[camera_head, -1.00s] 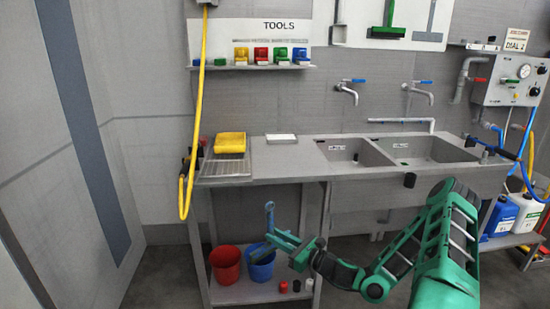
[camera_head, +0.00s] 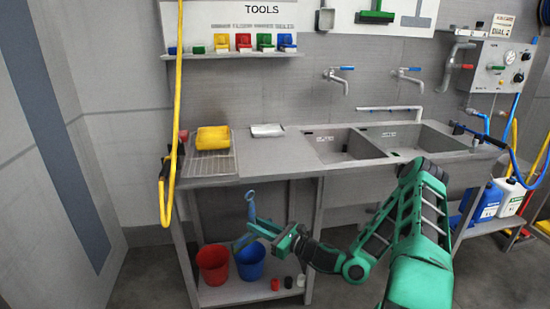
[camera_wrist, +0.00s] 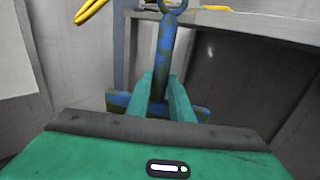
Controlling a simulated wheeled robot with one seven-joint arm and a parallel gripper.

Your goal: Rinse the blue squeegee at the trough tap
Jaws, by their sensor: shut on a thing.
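The blue squeegee (camera_head: 251,206) is in my gripper (camera_head: 256,226), in front of the counter and below its top. My gripper is shut on its handle. In the wrist view the squeegee (camera_wrist: 162,58) stands upright between the two green fingers (camera_wrist: 160,97), ring end up. Its crossbar lies below, partly hidden by the fingers, and brownish patches mark the blue. The trough (camera_head: 385,137) has two basins and lies up and to the right of my gripper. Two wall taps stand above it, one with a blue lever (camera_head: 340,76) over the left basin and one (camera_head: 405,76) over the right.
A red bucket (camera_head: 213,262) and a blue bucket (camera_head: 251,260) stand on the lower shelf below my gripper. A yellow hose (camera_head: 176,100) hangs at the left. A yellow sponge-like block (camera_head: 213,139) sits on the counter rack. Jugs (camera_head: 508,196) stand at the right.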

